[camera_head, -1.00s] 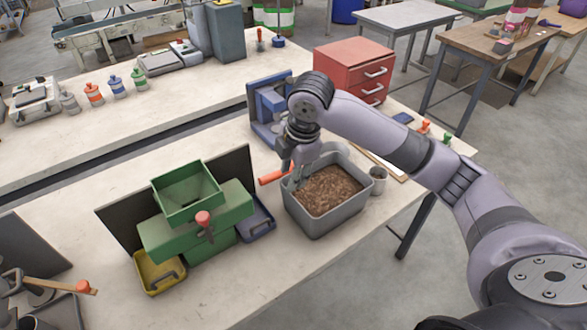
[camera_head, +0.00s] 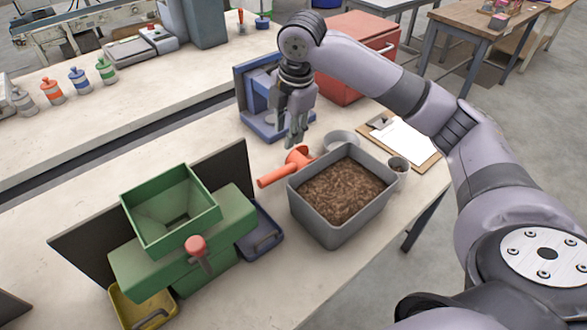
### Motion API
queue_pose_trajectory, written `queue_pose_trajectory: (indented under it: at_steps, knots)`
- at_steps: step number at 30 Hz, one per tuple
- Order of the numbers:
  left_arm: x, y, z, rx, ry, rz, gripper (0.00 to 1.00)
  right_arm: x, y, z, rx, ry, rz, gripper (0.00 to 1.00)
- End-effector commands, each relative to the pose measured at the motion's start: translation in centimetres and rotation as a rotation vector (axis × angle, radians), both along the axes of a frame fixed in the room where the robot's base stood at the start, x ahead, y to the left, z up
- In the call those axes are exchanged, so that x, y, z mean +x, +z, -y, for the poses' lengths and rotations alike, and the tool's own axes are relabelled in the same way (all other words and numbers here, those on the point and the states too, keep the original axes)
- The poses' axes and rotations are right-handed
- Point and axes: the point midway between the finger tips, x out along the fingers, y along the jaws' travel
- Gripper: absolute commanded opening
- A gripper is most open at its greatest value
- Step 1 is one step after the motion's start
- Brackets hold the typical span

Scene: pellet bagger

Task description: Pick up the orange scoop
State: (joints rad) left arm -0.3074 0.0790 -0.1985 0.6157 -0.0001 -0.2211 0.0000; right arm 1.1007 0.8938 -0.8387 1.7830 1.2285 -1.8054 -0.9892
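The orange scoop (camera_head: 272,177) lies at the left side of the grey bin of brown pellets (camera_head: 327,232). Its handle points to the lower left and its round head is by the bin's back left corner. My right gripper (camera_head: 296,144) points down just above and behind the scoop's head, with its fingertips close to it. Nothing shows held in it. The fingers look near each other, but I cannot make out the gap between them. My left gripper is out of view.
A green hopper machine (camera_head: 160,262) stands at the left, with a blue tray (camera_head: 262,238) and a yellow tray (camera_head: 150,310) beside it. A blue press (camera_head: 253,92) stands behind my gripper. A small cup (camera_head: 398,168) and a clipboard (camera_head: 405,142) are to the right.

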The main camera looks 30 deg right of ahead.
Motion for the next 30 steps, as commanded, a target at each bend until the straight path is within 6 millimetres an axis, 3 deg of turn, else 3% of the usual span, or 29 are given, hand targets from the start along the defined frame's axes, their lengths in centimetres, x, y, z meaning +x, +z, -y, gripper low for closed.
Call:
queue_pose_trajectory:
  at_steps: [1, 5, 18, 30]
  knots:
    - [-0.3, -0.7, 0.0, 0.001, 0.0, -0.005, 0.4, 0.0, -0.8, 0.0, 0.0, 0.0, -0.001, 0.33]
    - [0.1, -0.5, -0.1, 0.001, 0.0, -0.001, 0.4, 0.2, -2.2, 0.0, 0.001, -0.001, -0.004, 0.33]
    - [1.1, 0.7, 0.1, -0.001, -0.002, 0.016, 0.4, 2.0, -10.9, -0.2, 0.0, -0.001, -0.003, 0.33]
    - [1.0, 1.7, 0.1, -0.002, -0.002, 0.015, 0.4, 2.5, -14.7, -0.1, 0.0, -0.002, -0.004, 0.33]
